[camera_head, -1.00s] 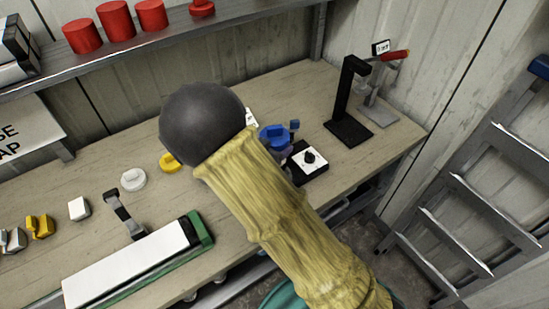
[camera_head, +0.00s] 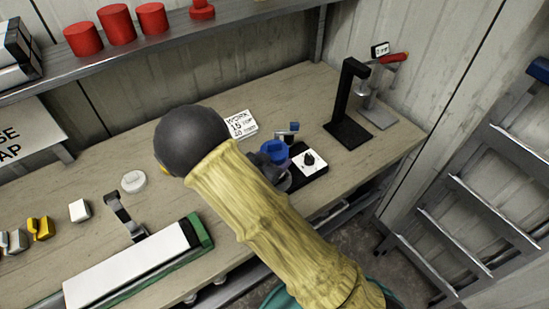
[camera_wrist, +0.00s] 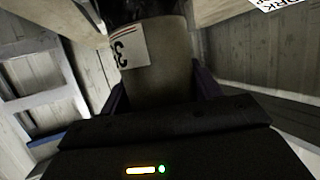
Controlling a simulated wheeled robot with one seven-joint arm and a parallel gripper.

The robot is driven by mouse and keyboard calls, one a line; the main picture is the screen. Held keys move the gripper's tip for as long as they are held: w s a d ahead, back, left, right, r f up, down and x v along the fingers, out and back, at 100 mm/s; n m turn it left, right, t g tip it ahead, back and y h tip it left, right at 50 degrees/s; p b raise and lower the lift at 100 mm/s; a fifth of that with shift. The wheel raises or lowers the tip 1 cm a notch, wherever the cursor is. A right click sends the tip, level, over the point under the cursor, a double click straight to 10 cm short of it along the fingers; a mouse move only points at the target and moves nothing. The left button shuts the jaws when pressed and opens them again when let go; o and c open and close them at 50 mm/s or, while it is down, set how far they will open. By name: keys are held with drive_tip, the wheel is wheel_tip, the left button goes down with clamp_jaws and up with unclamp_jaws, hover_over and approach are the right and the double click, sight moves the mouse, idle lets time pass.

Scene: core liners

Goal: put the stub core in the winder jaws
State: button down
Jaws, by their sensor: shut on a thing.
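In the wrist view, my gripper (camera_wrist: 160,88) is shut on a grey-tan cylinder, which looks like the stub core (camera_wrist: 160,75). Its purple fingers are on either side of it. The core has a white label with red stripes and a printed number. A dark round shape lies beyond the core's far end; I cannot tell whether they touch. In the head view, my yellow-sleeved arm hides the gripper and core. A blue part (camera_head: 274,150) on a dark base, probably the winder jaws, stands beside a black control box with a white top (camera_head: 308,160), partly behind my arm.
A black stand (camera_head: 348,105) and a red-handled tool (camera_head: 385,85) stand at the bench's right end. A white card (camera_head: 240,124) lies behind my arm. Red cylinders (camera_head: 116,25) sit on the shelf.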

drive_tip(key=shift+f, duration=0.1)
drive_tip(key=shift+c, duration=1.6)
unclamp_jaws()
drive_tip(key=shift+r, duration=0.2)
drive_tip(key=shift+s+a, duration=0.2)
drive_tip(key=shift+s, duration=0.15)
drive_tip(key=b+v, duration=0.2)
drive_tip(key=v, duration=0.9)
drive_tip(key=shift+r, duration=0.15)
